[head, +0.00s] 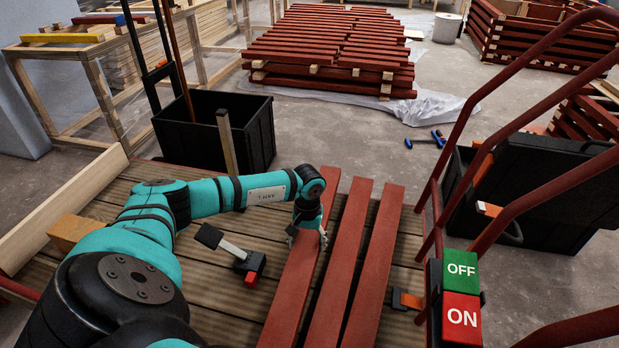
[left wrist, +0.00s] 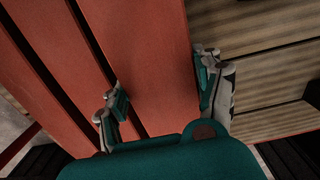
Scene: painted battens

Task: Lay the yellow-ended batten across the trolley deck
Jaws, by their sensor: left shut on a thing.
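Three red battens lie side by side on the slatted trolley deck (head: 405,245): a left one (head: 295,275), a middle one (head: 340,265) and a right one (head: 376,265). No yellow end shows on them; their near ends run out of the picture. My left gripper (head: 308,235) is shut on the left batten, near its far part. In the left wrist view the fingers (left wrist: 162,82) stand on either side of this batten (left wrist: 145,40), with another red batten (left wrist: 45,60) to the left. My right gripper is not in view.
A clamp-like tool (head: 245,258) lies on the deck left of the battens. A black bin (head: 215,130) stands beyond. Red handrails and an ON/OFF box (head: 461,300) are at right. A yellow piece (head: 62,38) rests on a wooden frame. Red battens (head: 335,50) are stacked at the back.

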